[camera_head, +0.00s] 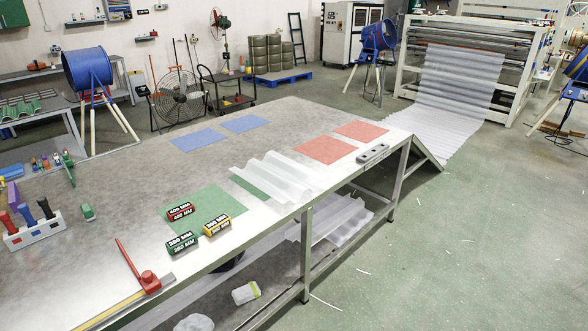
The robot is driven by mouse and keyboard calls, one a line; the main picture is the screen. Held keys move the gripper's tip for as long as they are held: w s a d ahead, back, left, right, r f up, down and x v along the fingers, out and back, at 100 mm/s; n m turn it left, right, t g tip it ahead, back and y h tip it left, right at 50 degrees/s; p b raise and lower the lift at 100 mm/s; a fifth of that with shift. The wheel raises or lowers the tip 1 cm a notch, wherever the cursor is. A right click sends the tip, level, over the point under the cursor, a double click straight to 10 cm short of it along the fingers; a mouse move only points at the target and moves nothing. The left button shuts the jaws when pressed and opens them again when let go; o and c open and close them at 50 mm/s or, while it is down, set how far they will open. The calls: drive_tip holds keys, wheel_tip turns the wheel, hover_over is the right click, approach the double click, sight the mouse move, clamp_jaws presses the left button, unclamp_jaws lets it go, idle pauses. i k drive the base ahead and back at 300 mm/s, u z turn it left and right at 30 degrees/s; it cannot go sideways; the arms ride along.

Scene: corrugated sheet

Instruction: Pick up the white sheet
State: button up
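A white corrugated sheet (277,177), translucent and wavy, lies near the front edge of the metal table. It partly covers a green mat beneath it. More white sheets (340,218) lie on the shelf under the table. A long white corrugated sheet (455,95) runs from the machine at the back right down a slope. My gripper is not in view.
The metal table (120,190) holds a green mat (231,204), blue mats (246,123), red mats (323,150), red (179,213), yellow (215,225) and dark green boxes (182,243), and a red-handled tool (148,279). Open floor (480,250) lies right of the table.

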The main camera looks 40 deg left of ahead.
sight(282, 178)
drive_tip(key=u, duration=0.05)
drive_tip(key=i, duration=3.2)
drive_tip(key=u, duration=2.8)
